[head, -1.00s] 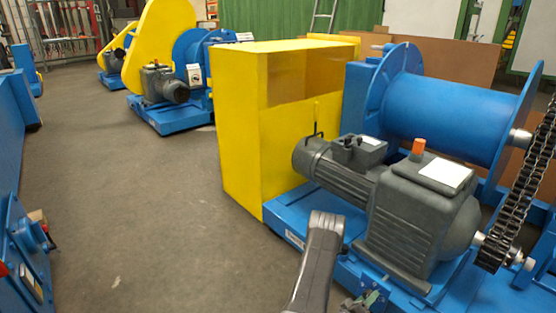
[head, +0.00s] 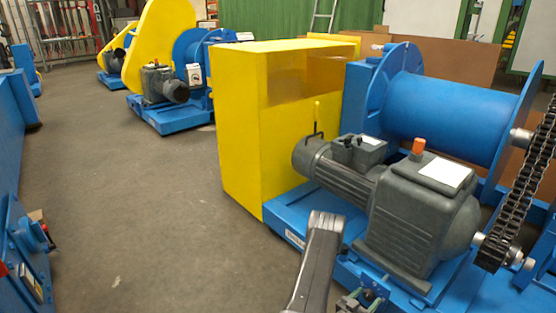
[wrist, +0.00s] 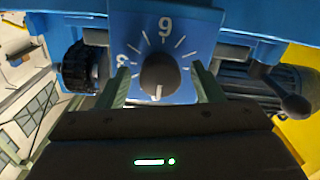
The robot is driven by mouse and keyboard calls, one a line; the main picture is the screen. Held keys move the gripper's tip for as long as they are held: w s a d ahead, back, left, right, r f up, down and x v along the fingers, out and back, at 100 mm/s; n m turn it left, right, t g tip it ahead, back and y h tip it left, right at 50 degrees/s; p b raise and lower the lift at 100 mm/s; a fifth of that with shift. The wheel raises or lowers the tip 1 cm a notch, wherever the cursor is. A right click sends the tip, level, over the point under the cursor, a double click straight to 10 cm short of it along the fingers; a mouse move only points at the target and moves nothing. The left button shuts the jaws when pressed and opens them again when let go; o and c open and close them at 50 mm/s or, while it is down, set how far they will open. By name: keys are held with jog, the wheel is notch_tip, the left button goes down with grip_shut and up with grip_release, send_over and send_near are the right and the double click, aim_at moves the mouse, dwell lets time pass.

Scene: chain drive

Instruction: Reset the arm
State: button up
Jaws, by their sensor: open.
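My gripper (wrist: 162,84) is open, and its two greenish fingers stand apart on either side of a dark round knob (wrist: 158,73) in the wrist view. I cannot tell whether the fingers touch the knob. In the head view my gripper (head: 362,301) is small and partly cut off at the bottom edge, beside my grey arm link (head: 318,258). The knob is not visible there.
The blue machine base (head: 285,223) carries a grey motor (head: 420,220), a blue drum (head: 440,115), a yellow box (head: 240,130) and a hanging chain (head: 520,195) at right. Open floor (head: 130,210) lies to the left. A blue machine part (head: 25,250) stands at the left edge.

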jog(key=shift+m, duration=2.2)
